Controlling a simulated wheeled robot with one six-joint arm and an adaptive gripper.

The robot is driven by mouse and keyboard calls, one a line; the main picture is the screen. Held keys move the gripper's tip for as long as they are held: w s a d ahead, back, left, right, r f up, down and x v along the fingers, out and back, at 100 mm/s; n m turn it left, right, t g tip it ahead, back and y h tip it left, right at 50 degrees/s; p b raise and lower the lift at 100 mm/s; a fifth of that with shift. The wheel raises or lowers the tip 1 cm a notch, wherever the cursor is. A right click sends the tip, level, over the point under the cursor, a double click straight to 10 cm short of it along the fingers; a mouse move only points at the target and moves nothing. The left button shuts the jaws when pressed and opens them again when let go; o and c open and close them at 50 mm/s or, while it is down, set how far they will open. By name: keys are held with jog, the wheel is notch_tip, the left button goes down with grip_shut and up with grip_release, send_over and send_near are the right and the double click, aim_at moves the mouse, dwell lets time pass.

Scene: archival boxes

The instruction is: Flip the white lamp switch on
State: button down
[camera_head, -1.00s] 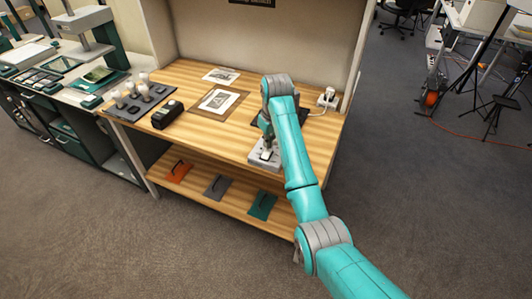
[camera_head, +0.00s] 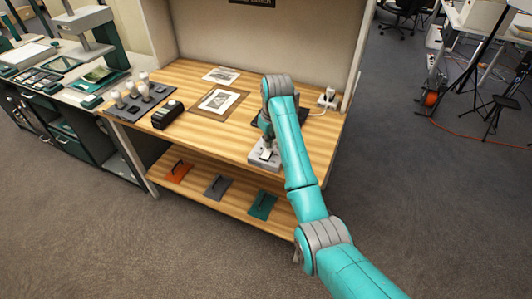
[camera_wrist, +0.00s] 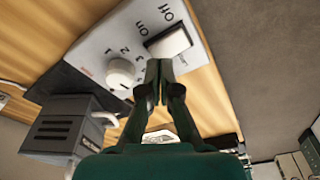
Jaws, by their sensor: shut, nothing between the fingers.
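The light grey control box (camera_wrist: 97,52) lies on the wooden bench and shows in the wrist view, with a round white knob (camera_wrist: 121,73) marked 1, 2, 3. Its white rocker switch (camera_wrist: 170,41) sits in a dark frame beside the words "On" and "Off". My gripper (camera_wrist: 159,64) is shut and empty, with its fingertips at the near edge of the rocker. I cannot tell whether they touch it. In the head view the box (camera_head: 257,162) is at the bench's front edge, partly hidden by my arm.
A dark grey device (camera_wrist: 65,128) stands beside the box in the wrist view. In the head view, a framed picture (camera_head: 220,101), a black device (camera_head: 167,114) and a tray of bulbs lie left on the bench (camera_head: 205,140). A white socket (camera_head: 327,97) is at the back right.

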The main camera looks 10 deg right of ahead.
aim_at(268, 151)
jog(key=shift+f, duration=1.05)
dwell(0.6)
jog(key=shift+r, duration=3.5)
